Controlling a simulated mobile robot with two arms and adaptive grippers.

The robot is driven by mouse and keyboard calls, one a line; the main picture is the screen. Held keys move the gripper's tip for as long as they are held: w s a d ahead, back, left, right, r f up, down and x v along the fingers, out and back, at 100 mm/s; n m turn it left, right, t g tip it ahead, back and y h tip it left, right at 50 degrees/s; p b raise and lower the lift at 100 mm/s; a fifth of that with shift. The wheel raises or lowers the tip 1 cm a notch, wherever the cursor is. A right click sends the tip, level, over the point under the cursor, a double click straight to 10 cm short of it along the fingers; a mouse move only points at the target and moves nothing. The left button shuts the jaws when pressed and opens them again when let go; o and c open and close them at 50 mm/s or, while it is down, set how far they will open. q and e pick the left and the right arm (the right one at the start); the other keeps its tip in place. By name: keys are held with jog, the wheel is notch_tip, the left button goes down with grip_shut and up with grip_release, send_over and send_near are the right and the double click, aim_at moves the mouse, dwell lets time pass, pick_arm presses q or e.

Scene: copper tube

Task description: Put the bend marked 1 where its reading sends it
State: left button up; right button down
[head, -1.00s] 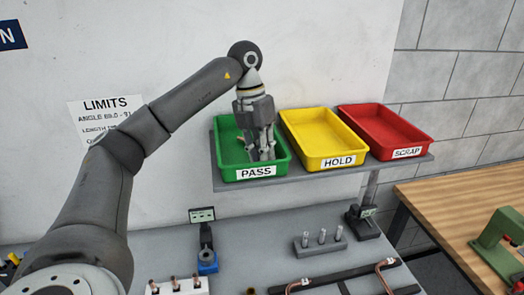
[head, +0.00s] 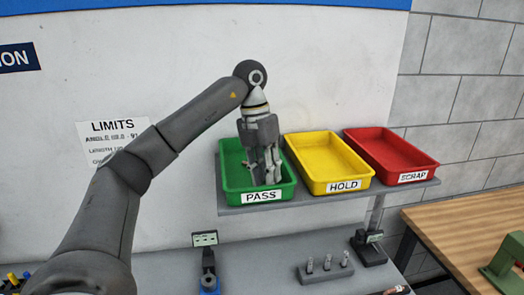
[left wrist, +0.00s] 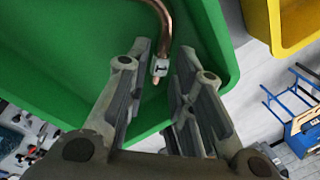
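The copper bend marked 1 (left wrist: 164,18) lies in the green PASS tray (head: 286,188), and its white tag with the 1 (left wrist: 159,68) faces the left wrist camera. My left gripper (head: 266,178) points down into that tray. In the left wrist view its two fingers (left wrist: 165,52) stand apart, with the tagged tube end between them and a gap on both sides. The bend's upper part runs out of that view. My right gripper is in neither view.
The yellow HOLD tray (head: 345,187) and red SCRAP tray (head: 425,165) stand to the right on the same shelf (head: 330,198). A LIMITS sheet (head: 112,128) hangs on the wall. Below are a small display (head: 204,239) and a rack with pegs (head: 325,272).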

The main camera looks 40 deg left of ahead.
pick_arm(q)
notch_tip(320, 180, up, 10)
jog(key=a, duration=0.2)
jog(key=shift+s+r+p, duration=0.15)
jog(key=shift+r+p, duration=0.1)
jog(key=shift+p, duration=0.2)
jog(key=shift+f, duration=0.15)
dwell(0.6)
